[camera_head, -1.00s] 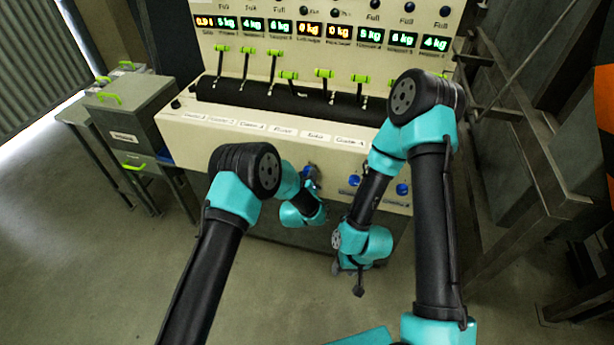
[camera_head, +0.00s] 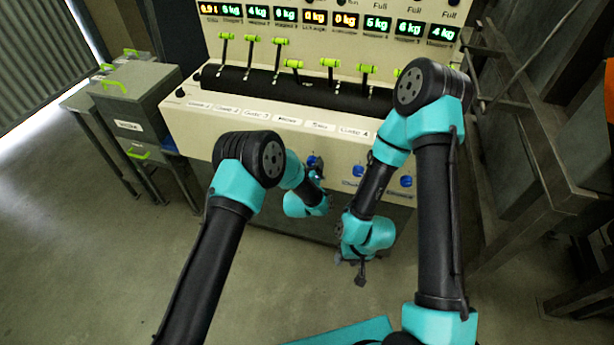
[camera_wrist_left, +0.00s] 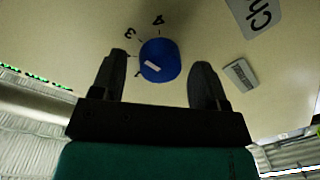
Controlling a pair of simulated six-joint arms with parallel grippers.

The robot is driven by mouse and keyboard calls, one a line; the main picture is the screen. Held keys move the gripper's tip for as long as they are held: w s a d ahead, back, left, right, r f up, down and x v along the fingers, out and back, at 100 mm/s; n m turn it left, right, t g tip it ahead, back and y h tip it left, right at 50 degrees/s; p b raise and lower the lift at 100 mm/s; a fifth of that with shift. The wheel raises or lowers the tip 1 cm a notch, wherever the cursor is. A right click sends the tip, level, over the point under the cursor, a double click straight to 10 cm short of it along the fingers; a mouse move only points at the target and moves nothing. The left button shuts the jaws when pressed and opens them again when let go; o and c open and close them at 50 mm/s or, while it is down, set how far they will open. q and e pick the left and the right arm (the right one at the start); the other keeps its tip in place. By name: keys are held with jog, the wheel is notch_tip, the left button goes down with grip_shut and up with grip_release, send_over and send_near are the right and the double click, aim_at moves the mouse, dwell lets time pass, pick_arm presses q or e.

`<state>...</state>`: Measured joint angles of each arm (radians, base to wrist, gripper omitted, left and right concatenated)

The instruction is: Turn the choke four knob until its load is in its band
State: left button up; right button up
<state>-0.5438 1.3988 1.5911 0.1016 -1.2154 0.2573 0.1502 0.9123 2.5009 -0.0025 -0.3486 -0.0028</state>
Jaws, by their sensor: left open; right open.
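A blue knob (camera_wrist_left: 160,60) with a white pointer mark shows in the left wrist view, on a cream panel with printed numbers 3 and 4 near it. My left gripper (camera_wrist_left: 156,85) is open, with one finger on each side of the knob; I cannot tell whether either touches it. In the head view the left gripper (camera_head: 316,172) is at a blue knob (camera_head: 313,160) on the machine's lower front, partly hidden. Two more blue knobs (camera_head: 357,171) (camera_head: 406,181) sit to its right. My right gripper (camera_head: 361,274) is open and empty, low in front of the machine.
Lit displays (camera_head: 328,18) read in kg above a row of green-tipped levers (camera_head: 294,64). Grey boxes (camera_head: 130,95) stand left; a metal frame (camera_head: 535,170) stands right.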

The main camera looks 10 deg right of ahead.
pick_arm(q)
jog(key=v, duration=1.7)
jog(key=shift+a, duration=0.15)
jog(key=s+a+f+g+y, duration=0.1)
jog(key=a+f+g+y, duration=0.2)
jog(key=a, duration=0.7)
jog(key=s+a+f+g+y, duration=0.15)
jog(key=a+f+g, duration=0.3)
jog(key=a, duration=0.45)
jog(key=s+a+f+g, duration=0.1)
jog(key=s+a+g, duration=0.6)
jog(key=s+a, duration=0.8)
jog(key=shift+s+f+n, duration=0.3)
jog(key=shift+s, duration=0.25)
